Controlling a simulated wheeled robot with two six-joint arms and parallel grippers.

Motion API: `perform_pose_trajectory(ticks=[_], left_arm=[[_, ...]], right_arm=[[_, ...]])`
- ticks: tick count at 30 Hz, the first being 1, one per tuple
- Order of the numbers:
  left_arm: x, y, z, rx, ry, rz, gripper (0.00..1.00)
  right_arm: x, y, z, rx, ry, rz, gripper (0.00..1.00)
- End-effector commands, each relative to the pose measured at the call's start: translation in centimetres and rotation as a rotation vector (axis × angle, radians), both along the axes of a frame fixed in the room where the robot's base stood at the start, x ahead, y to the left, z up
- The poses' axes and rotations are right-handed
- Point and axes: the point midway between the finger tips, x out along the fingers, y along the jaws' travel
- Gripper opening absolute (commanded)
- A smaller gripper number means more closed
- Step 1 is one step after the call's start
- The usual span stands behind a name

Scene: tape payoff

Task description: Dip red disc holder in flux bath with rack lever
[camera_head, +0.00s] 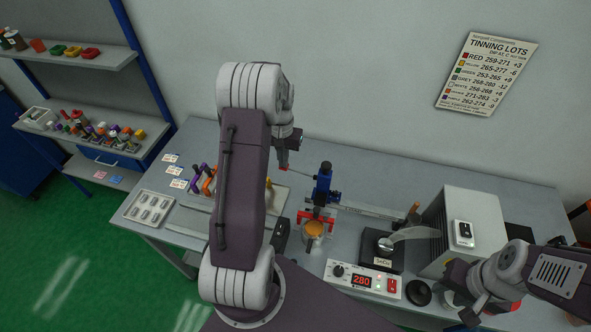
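The red disc holder (306,216) hangs at the blue rack stand (322,186), directly over a small cup with amber contents, which looks like the flux bath (313,232). I cannot tell whether the discs touch the liquid. The thin rack lever (300,173) reaches left from the stand to a red end. My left gripper (283,163) is at that red end, its fingers close together and apparently shut on it; the fingers are partly hidden. My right gripper (468,313) is low at the right edge, away from the stand, and its fingers are unclear.
A solder pot (384,246) stands right of the bath, behind a controller (362,281) reading 280. A grey box (470,228) with a switch is further right. Colored hooks (208,180) and a white tray (150,208) are at left. A wall chart (486,72) lists tinning lots.

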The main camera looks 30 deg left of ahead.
Motion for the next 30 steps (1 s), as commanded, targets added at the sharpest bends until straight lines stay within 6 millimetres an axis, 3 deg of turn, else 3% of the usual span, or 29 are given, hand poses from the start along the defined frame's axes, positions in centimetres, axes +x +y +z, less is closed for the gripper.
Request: perform_pose_trajectory(ticks=[25,30], left_arm=[[-0.1,0.0,-4.5,-0.001,0.002,0.000,0.00],[0.0,0.0,-4.2,-0.001,0.002,0.000,0.00]], right_arm=[[0.0,0.0,-3.0,0.000,0.000,0.000,0.36],[0.0,0.0,-2.7,0.000,0.000,0.000,0.36]])
